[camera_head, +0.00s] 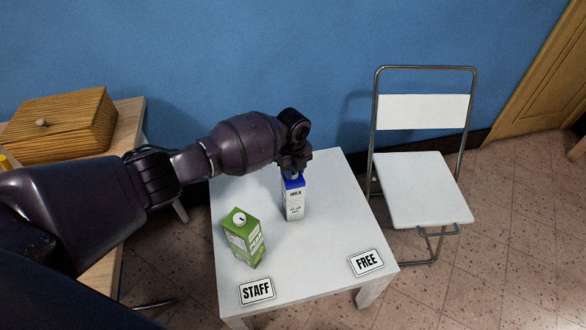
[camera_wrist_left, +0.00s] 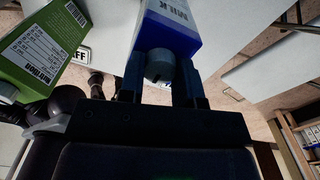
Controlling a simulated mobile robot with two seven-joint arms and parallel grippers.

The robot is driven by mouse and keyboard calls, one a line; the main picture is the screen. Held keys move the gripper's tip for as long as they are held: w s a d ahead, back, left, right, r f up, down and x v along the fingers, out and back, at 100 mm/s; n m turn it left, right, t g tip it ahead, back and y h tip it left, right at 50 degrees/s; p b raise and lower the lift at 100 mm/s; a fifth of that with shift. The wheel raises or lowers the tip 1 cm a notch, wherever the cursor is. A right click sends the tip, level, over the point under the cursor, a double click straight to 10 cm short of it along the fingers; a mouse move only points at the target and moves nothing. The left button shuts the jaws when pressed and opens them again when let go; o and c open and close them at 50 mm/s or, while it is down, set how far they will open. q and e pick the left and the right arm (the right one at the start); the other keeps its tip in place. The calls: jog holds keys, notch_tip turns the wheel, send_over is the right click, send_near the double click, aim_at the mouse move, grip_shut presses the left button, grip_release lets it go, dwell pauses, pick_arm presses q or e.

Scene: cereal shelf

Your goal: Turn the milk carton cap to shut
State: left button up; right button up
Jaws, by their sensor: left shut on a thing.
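A white and blue milk carton (camera_head: 294,203) stands upright on the white table (camera_head: 330,232), towards its back. In the left wrist view the carton (camera_wrist_left: 172,30) shows its blue top and a round grey-blue cap (camera_wrist_left: 160,66). My left gripper (camera_head: 292,171) is at the carton's top. In the left wrist view its two fingers (camera_wrist_left: 160,80) stand on either side of the cap, shut on it. In the head view the gripper mostly hides the cap. My right gripper is in neither view.
A green carton (camera_head: 243,238) with a white cap stands left of the milk carton. A STAFF sign (camera_head: 257,291) and a FREE sign (camera_head: 366,262) lie at the table's front. A folding chair (camera_head: 424,188) stands to the right. A wooden box (camera_head: 62,125) sits on another table.

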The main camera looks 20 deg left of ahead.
aim_at(293, 171)
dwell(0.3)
pick_arm(q)
jog(key=o, duration=0.9)
jog(key=shift+o, duration=0.2)
jog(key=shift+r, duration=0.1)
jog(key=shift+r, duration=0.3)
notch_tip(293, 171, up, 6)
jog(key=shift+w+p, duration=0.1)
jog(key=shift+p, duration=0.8)
notch_tip(293, 171, up, 4)
jog(key=shift+p, duration=0.45)
